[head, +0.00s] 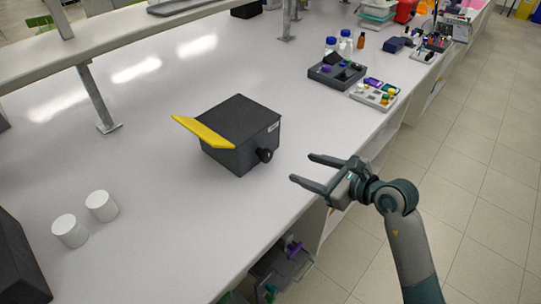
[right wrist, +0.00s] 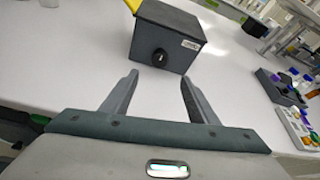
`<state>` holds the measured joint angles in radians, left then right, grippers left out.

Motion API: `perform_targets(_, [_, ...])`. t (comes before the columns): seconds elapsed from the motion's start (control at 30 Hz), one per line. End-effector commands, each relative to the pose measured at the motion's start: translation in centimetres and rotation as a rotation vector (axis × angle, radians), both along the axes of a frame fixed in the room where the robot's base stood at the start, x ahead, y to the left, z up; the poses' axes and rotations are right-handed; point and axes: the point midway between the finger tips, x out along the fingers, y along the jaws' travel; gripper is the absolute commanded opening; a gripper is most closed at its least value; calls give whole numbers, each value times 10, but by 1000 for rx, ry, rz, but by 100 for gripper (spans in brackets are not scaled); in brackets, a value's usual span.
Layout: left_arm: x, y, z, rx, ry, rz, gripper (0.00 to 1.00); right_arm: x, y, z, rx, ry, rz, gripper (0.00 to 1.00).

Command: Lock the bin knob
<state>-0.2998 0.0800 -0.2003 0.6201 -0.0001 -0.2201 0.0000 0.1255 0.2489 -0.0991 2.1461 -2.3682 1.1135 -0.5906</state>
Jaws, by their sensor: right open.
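The bin (head: 239,134) is a dark grey box on the white bench, with a yellow flap (head: 203,132) at its left side. Its round black knob (head: 264,155) is on the side facing my right gripper. In the right wrist view the knob (right wrist: 160,57) sits low on the front face of the bin (right wrist: 168,38), with a small pale mark on it. My right gripper (head: 300,169) is open and empty, to the right of the knob and apart from it. In the right wrist view its fingers (right wrist: 160,76) point toward the knob. My left gripper is not in view.
Two white cylinders (head: 85,218) stand at the left on the bench (head: 160,185). A dark tray (head: 337,74) and a pale rack (head: 373,96) with small items stand farther back, right of the bin. A raised shelf (head: 130,30) runs along the back. The bench around the bin is clear.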

Motion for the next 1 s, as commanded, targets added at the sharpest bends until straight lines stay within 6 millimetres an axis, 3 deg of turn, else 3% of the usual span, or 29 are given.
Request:
perform_targets(0.7, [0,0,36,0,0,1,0,85,73,-43,2,2,0,54])
perform_targets(1.0, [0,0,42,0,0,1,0,105,91,-56,2,2,0,54])
